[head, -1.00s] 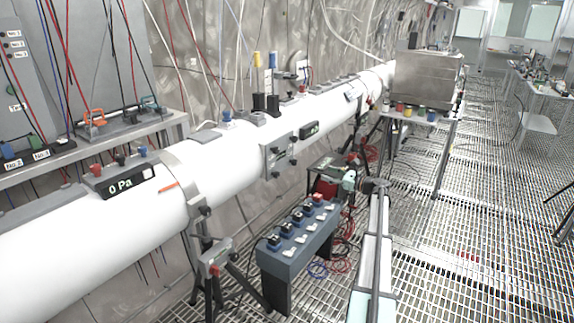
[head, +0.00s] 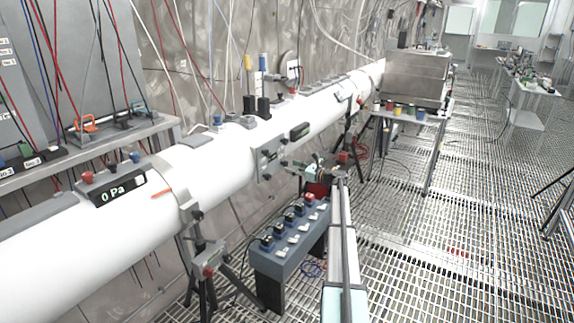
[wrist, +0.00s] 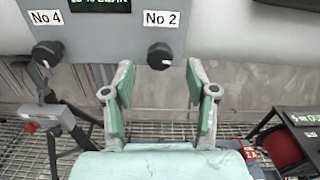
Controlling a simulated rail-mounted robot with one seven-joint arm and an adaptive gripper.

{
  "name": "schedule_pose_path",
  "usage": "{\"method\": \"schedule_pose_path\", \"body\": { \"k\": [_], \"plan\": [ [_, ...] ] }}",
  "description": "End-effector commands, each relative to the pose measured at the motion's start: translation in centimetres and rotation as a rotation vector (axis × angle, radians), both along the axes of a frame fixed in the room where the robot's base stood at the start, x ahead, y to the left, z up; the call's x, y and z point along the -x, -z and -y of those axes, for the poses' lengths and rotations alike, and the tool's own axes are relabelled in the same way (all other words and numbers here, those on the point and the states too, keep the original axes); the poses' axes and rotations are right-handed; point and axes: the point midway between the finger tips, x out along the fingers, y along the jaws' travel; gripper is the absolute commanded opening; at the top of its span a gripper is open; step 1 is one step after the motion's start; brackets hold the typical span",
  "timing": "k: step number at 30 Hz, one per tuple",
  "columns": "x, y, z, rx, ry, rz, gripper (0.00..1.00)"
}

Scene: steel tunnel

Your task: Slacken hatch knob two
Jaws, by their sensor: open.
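Hatch knob two (wrist: 160,57), a black round knob under the "No 2" label (wrist: 161,18), sits on the grey hatch panel (wrist: 100,44) in the wrist view. My gripper (wrist: 159,66) is open, with its two green-padded fingers to the left and right of the knob in the picture. I see no contact with the knob. Knob four (wrist: 46,54) is at the left under its "No 4" label. In the head view the hatch panel (head: 270,160) is on the side of the white pipe, and my gripper (head: 314,168) is just to its right.
A dark display (wrist: 100,4) sits above the knobs. A blue-grey switch box (head: 288,240) stands below the pipe, and a clamp stand (head: 208,262) supports the pipe at left. A red item (wrist: 283,146) is at lower right in the wrist view. The grating floor at right is open.

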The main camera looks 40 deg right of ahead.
Motion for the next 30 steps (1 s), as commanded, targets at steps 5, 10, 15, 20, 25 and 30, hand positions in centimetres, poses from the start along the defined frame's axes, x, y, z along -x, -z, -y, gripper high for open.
{"method": "schedule_pose_path", "body": {
  "k": [5,10,15,20,25,30],
  "plan": [
    [-2.4,-0.1,-0.8,0.000,-0.001,0.000,0.57],
    [-3.2,0.0,-1.2,0.000,0.001,0.000,0.57],
    [-3.4,0.1,-1.3,0.000,0.001,-0.001,0.57],
    [-3.4,0.1,-1.3,0.000,0.001,-0.001,0.54],
    [-3.4,0.1,-1.3,0.000,0.001,-0.001,0.00],
    [-3.4,0.1,-1.3,0.001,0.001,0.000,0.00]
  ]
}}
